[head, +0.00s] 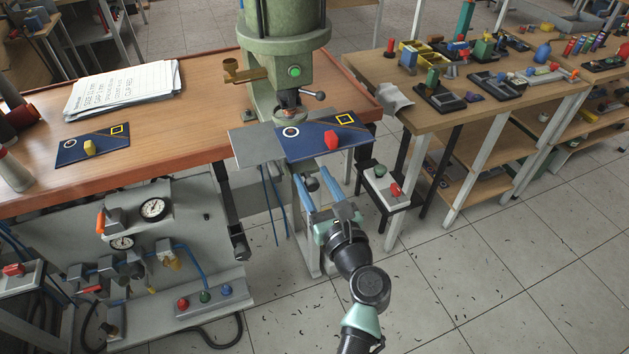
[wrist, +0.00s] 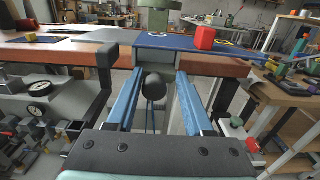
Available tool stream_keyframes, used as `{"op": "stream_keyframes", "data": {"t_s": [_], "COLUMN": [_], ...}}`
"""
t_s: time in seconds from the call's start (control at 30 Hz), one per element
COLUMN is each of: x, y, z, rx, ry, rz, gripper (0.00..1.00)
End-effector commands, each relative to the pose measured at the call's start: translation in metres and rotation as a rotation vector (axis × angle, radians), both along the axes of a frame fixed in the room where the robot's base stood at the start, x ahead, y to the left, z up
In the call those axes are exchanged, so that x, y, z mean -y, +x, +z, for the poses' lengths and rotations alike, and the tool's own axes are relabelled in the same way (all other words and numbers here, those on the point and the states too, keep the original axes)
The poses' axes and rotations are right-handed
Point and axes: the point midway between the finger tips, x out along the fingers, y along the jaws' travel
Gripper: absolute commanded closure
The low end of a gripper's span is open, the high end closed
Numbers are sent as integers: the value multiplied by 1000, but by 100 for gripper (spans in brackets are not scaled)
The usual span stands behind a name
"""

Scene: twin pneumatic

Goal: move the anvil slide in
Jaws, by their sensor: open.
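A blue plate (head: 312,138) with a white ring, a yellow square outline and a red block (head: 331,140) lies beside a grey plate (head: 255,146) below the head of the green press (head: 288,60). I cannot tell for sure which part is the anvil slide. My gripper (head: 318,180) is open, in front of and lower than the blue plate's near edge. In the wrist view, the blue plate (wrist: 180,46) and red block (wrist: 204,38) lie ahead. A dark round knob (wrist: 154,87) appears between the open fingers; I see no contact with it.
The wooden bench (head: 190,85) holds papers (head: 122,88) and another blue plate (head: 75,148) with a yellow block. A small stand (head: 381,187) with green and red buttons is close to the right of my gripper. The floor at the lower right is open.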

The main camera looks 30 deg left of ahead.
Motion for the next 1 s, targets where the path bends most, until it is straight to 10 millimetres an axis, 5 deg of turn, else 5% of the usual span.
{"op": "stream_keyframes", "data": {"t_s": [0.43,1.0], "x": [-3,91], "y": [-10,-72], "z": [0,-1], "rx": [-3,-2], "ry": [1,3], "rz": [23,2], "gripper": [37,37]}}
